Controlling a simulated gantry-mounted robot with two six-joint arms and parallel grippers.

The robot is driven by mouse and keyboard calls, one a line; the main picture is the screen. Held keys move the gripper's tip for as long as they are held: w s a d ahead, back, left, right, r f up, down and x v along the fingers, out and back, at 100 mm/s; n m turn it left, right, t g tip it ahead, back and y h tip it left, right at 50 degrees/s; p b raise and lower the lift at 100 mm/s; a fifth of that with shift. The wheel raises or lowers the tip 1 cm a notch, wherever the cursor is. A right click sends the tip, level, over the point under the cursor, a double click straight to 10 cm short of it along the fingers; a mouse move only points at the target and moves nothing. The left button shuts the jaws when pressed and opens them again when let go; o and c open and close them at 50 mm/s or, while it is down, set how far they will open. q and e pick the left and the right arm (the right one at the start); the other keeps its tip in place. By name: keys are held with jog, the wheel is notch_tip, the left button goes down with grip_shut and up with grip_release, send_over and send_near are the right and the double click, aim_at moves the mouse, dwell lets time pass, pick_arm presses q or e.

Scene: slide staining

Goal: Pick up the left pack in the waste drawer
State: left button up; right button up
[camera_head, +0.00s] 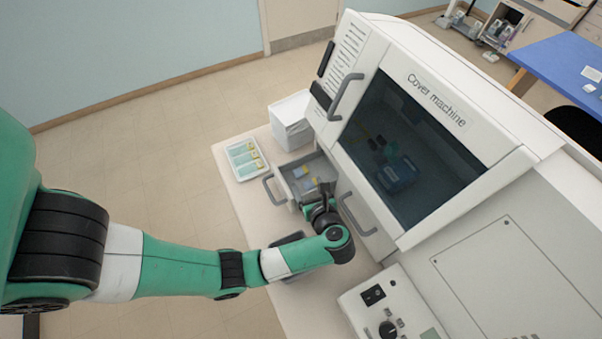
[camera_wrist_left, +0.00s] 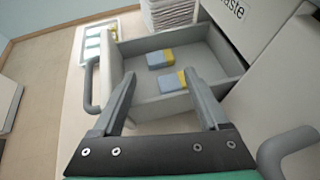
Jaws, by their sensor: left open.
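The waste drawer (camera_head: 284,184) is pulled out from the cover machine; in the left wrist view the drawer (camera_wrist_left: 118,64) shows its grey handle on the left. Two small blue-and-yellow packs lie inside, apart from each other: one farther back (camera_wrist_left: 160,58) and one nearer (camera_wrist_left: 172,82). They show only small in the head view (camera_head: 301,173). My left gripper (camera_head: 317,203) is at the drawer's near side. In the left wrist view its fingers (camera_wrist_left: 160,76) are open, with nothing held, and reach toward the packs. My right gripper is not in view.
A white tray with slides (camera_head: 246,159) lies on the bench left of the drawer. A white box (camera_head: 292,122) stands behind the drawer. Other machine handles (camera_head: 358,215) stick out close to my left gripper. A control panel (camera_head: 388,310) is nearer.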

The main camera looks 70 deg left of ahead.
aim_at(301, 171)
pick_arm(q)
jog(key=x, duration=0.6)
jog(key=shift+a, duration=0.35)
jog(key=c, duration=1.2)
jog(key=shift+r, duration=0.1)
